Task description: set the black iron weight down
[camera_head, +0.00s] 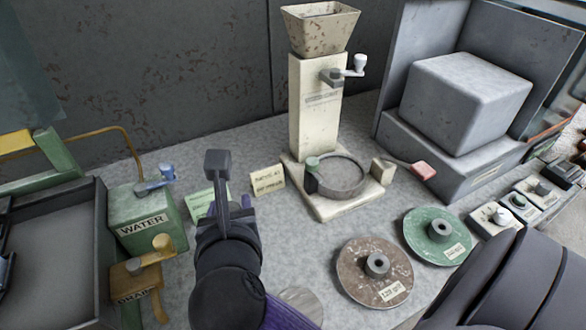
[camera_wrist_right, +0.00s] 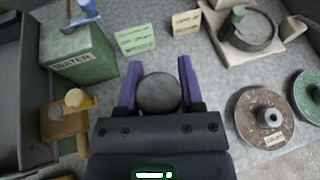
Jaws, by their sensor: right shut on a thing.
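The black iron weight (camera_wrist_right: 159,93) shows in the right wrist view as a dark round disc between two purple fingers. My right gripper (camera_wrist_right: 159,76) is shut on it, with one finger against each side. In the head view my right gripper (camera_head: 228,216) is in front of the two small cards, seen from behind, and my own wrist hides the weight. I cannot tell whether the weight's underside touches the table. My left gripper is not in view.
The green WATER box (camera_head: 145,222) stands left of the gripper. A green card (camera_head: 201,203) and a cream card (camera_head: 267,181) stand behind it. A cream column device (camera_head: 315,110), brown disc (camera_head: 352,284) and green disc (camera_head: 420,228) are to the right. Grey tabletop lies between gripper and brown disc.

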